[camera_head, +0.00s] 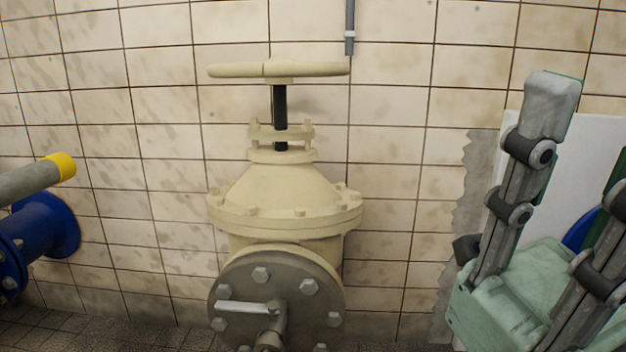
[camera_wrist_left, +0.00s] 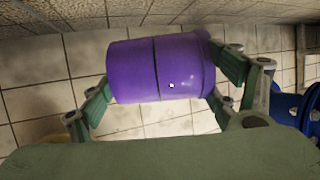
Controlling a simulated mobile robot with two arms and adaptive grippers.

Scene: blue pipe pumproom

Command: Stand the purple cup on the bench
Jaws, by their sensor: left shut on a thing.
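The purple cup (camera_wrist_left: 140,72) shows in the left wrist view, lying across the picture between the fingers of my left gripper (camera_wrist_left: 165,85). The fingers press on its two ends as seen there, and the gripper is shut on it. The cup's true tilt is hard to tell from this view. Neither the cup nor my left gripper shows in the head view. My right gripper (camera_head: 588,150) is at the right edge of the head view, pointing up, its fingers apart with nothing seen between them; one finger is partly cut off. No bench is in view.
A large cream valve (camera_head: 285,200) with a handwheel (camera_head: 280,70) stands before the tiled wall (camera_head: 400,100). A blue flanged pipe (camera_head: 45,225) and a grey bar with a yellow end (camera_head: 60,167) are at the left. A white panel (camera_head: 590,150) is behind my right gripper.

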